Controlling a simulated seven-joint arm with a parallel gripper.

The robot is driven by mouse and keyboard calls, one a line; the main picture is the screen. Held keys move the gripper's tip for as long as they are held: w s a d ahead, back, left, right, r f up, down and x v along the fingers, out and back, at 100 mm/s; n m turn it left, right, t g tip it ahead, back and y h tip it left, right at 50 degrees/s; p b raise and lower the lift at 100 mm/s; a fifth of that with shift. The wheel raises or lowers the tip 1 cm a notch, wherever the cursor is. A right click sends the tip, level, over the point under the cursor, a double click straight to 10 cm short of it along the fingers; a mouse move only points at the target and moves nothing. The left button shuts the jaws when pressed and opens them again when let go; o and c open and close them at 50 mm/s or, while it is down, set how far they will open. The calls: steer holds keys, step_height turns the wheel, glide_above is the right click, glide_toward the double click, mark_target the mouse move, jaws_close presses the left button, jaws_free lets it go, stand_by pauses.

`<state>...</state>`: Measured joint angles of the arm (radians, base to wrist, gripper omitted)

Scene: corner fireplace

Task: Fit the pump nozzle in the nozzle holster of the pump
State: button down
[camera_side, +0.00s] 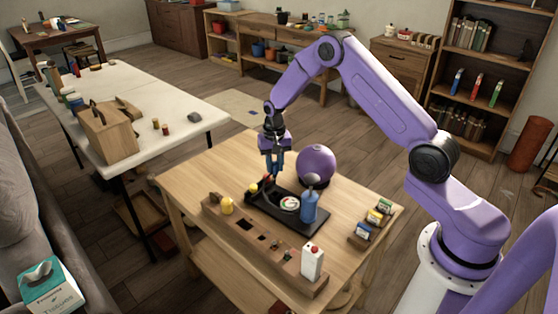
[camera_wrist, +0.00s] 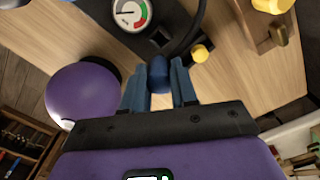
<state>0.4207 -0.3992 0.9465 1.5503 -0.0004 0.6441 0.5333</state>
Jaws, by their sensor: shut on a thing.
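The pump has a black base (camera_side: 262,207) on the wooden table, with a blue cylinder (camera_side: 309,207) and a round dial (camera_side: 289,203). The dial also shows at the top of the wrist view (camera_wrist: 130,13). My gripper (camera_side: 272,174) is over the far left end of the base, pointing down. In the wrist view, my gripper (camera_wrist: 159,88) is shut on the blue pump nozzle (camera_wrist: 159,72), which sits between its two blue fingers. A black hose (camera_wrist: 190,35) curves close to the nozzle. A small yellow knob (camera_wrist: 200,53) lies just right of the fingers. I cannot make out the holster clearly.
A purple ball (camera_side: 316,163) stands behind the pump. A long wooden block (camera_side: 250,243) with holes runs along the front, holding a yellow piece (camera_side: 227,205) and a white bottle (camera_side: 312,259). A rack of small boxes (camera_side: 372,222) stands at the right. The table's far left is clear.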

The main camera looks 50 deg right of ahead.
mark_target(275, 177)
steer(key=shift+f, duration=3.2)
steer(key=shift+f, duration=1.4)
steer(key=c, duration=0.8)
jaws_free()
